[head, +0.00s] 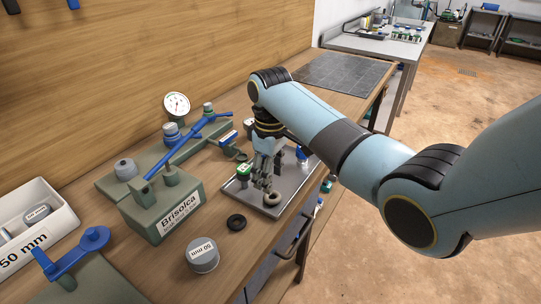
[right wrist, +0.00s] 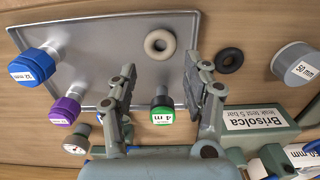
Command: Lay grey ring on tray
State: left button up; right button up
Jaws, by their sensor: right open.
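The grey ring (head: 272,198) lies on the metal tray (head: 296,182), near the tray's front end. In the right wrist view the grey ring (right wrist: 160,44) lies flat on the tray (right wrist: 95,45), close to its edge. My right gripper (head: 265,182) is above the tray, just behind the ring in the head view. In the right wrist view my right gripper (right wrist: 160,76) has its two fingers wide apart, with nothing held between them. The ring shows beyond the fingertips, apart from them. My left gripper is not in view.
A black ring (head: 236,221) and a grey cap (head: 203,254) lie on the bench beside the tray. A green-capped fitting (right wrist: 162,104) stands near the fingers; blue (right wrist: 32,67) and purple (right wrist: 66,109) ones are farther left. The Brisolca test block (head: 163,210) stands left of the tray.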

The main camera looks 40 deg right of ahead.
notch_tip(320, 180, up, 7)
jog(key=shift+f, duration=0.15)
jog(key=shift+s+f, duration=0.1)
dwell(0.4)
